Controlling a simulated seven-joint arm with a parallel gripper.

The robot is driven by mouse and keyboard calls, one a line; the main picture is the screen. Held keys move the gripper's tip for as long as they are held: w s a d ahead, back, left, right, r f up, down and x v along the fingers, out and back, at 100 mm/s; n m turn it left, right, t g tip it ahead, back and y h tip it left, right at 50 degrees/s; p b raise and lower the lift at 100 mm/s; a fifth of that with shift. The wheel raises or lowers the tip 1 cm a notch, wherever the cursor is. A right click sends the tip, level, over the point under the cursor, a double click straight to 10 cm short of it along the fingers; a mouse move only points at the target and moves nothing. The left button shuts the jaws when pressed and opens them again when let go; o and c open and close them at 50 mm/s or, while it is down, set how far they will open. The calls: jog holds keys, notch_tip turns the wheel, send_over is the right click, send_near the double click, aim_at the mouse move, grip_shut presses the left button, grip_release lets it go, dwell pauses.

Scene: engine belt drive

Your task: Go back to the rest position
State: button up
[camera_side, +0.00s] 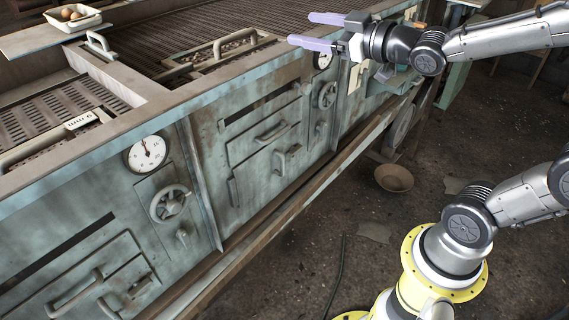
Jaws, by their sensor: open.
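My gripper (318,31) is at the upper middle of the side view. Its two pale purple fingers point left and stand apart, with nothing between them. It appears above the front edge of a worn green-grey metal machine (250,125); the exact height over it cannot be told. My arm reaches in from the right, and my yellow and white base stands on the floor at the lower right.
The machine's front has dials (147,154), handwheels (170,203) and protruding handles (286,158). A white tray with round brown items (73,17) sits on a board at the upper left. A bowl (394,178) is near the floor. Dark floor (300,260) lies open between machine and base.

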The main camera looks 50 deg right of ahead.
jog(key=s+a+f+m+g, duration=0.1)
jog(key=s+f+g, duration=0.4)
jog(key=s, duration=0.6)
jog(key=s+a+f+m+g, duration=0.1)
jog(key=s+f+m+g, duration=0.2)
jog(key=s+f+g, duration=0.3)
jog(key=s+f, duration=0.2)
jog(key=s, duration=0.3)
jog(key=shift+a+f, duration=0.2)
jog(key=shift+a, duration=0.15)
